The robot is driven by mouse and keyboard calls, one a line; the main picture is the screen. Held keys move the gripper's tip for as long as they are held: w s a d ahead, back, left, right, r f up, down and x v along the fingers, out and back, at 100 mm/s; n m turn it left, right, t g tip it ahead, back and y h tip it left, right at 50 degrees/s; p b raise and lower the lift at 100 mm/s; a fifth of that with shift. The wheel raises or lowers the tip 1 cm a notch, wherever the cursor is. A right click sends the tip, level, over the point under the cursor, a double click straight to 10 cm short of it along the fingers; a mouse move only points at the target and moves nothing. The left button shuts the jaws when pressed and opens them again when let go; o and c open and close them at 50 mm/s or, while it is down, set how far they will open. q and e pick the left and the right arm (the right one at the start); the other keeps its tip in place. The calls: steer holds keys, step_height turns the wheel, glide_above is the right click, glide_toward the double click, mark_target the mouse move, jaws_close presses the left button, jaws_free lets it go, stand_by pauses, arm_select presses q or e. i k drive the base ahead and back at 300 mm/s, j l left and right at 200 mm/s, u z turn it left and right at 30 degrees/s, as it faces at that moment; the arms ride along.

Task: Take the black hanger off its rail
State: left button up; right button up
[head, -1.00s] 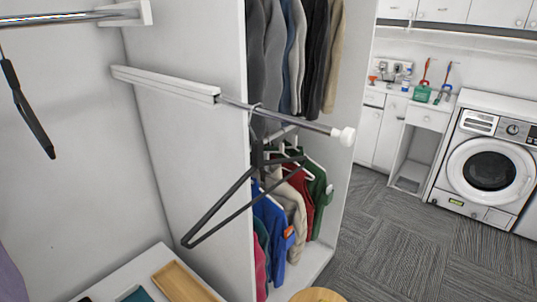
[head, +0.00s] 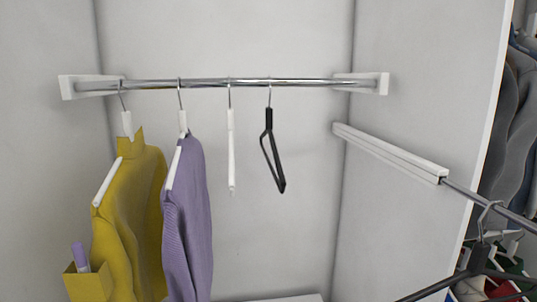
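A black hanger (head: 269,118) hangs by its metal hook from the chrome rail (head: 205,84) inside the wardrobe, seen nearly edge-on at the right end of the row. A second dark hanger (head: 478,258) hangs from the thin pull-out rod (head: 482,199) at the lower right; its lower part is cut off by the picture edge. Both hangers are empty. Neither of my grippers is in view.
Left of the black hanger on the rail hang a white hanger (head: 231,150), a purple sweater (head: 188,220) and a yellow garment (head: 130,220). The white pull-out holder (head: 390,152) is on the right side wall. Clothes fill the compartment beyond.

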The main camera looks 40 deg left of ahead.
mark_target(281, 183)
steer(key=u, duration=1.4)
